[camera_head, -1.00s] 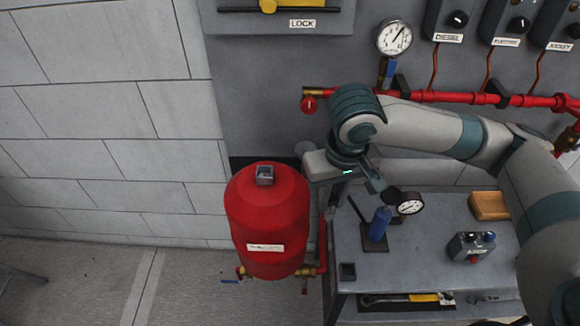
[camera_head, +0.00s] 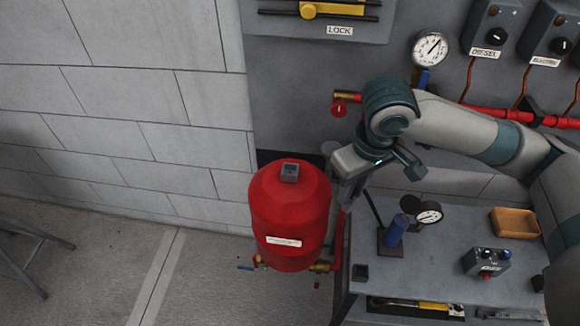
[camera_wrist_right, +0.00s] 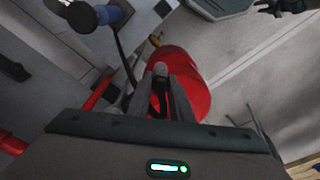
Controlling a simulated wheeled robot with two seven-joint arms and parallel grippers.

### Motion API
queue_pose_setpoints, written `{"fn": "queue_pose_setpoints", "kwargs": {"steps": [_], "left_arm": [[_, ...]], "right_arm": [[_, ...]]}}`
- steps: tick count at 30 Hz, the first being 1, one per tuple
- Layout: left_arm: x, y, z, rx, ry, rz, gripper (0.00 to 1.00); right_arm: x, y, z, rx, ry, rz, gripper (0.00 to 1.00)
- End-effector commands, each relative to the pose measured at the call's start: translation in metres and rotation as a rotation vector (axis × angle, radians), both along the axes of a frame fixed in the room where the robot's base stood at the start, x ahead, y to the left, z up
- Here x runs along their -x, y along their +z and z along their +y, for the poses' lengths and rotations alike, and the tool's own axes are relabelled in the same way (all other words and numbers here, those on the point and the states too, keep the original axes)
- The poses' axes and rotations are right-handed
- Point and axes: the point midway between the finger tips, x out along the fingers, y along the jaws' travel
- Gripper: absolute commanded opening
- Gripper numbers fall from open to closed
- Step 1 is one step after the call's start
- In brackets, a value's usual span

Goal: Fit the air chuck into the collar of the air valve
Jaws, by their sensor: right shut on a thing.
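The red tank (camera_head: 290,220) stands on the floor left of the bench. On its top sits a small grey square collar (camera_head: 289,172), which I take as the air valve's. My right gripper (camera_head: 352,190) is to the right of the tank top, apart from the collar. In the right wrist view my right gripper (camera_wrist_right: 163,95) is shut on a small dark cylindrical piece (camera_wrist_right: 160,72), likely the air chuck. The red tank (camera_wrist_right: 190,75) lies beyond the fingers there. The collar cannot be made out in that view. My left gripper is not seen.
The bench (camera_head: 430,265) holds a blue cylinder (camera_head: 396,230), a dial gauge (camera_head: 428,213), a control box (camera_head: 486,262) and a wooden tray (camera_head: 515,224). A red pipe (camera_head: 480,113) runs along the wall panel behind.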

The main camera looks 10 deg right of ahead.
Motion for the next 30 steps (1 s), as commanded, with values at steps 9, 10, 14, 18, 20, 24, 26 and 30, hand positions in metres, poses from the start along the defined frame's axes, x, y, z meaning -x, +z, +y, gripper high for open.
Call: {"fn": "queue_pose_setpoints", "kwargs": {"steps": [9,10,14,18,20,24,26,30], "left_arm": [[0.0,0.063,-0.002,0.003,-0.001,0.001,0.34],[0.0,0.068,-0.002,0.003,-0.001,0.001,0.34],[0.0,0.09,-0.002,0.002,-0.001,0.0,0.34],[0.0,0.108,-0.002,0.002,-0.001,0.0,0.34],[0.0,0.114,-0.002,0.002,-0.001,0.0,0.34],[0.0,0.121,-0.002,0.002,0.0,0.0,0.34],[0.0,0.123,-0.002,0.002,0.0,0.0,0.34],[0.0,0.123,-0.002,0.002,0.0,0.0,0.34]], "right_arm": [[-0.009,0.059,0.019,-0.002,0.552,0.002,0.0],[-0.01,0.063,0.021,-0.002,0.607,0.002,0.0],[-0.013,0.083,0.028,-0.002,0.837,0.001,0.0],[-0.017,0.1,0.035,-0.001,1.054,0.0,0.0],[-0.017,0.105,0.038,-0.001,1.127,0.0,0.0],[-0.019,0.112,0.041,0.0,1.247,0.001,0.0],[-0.019,0.113,0.042,-0.001,1.276,0.001,0.0],[-0.019,0.113,0.043,0.0,1.301,0.001,0.0]]}}
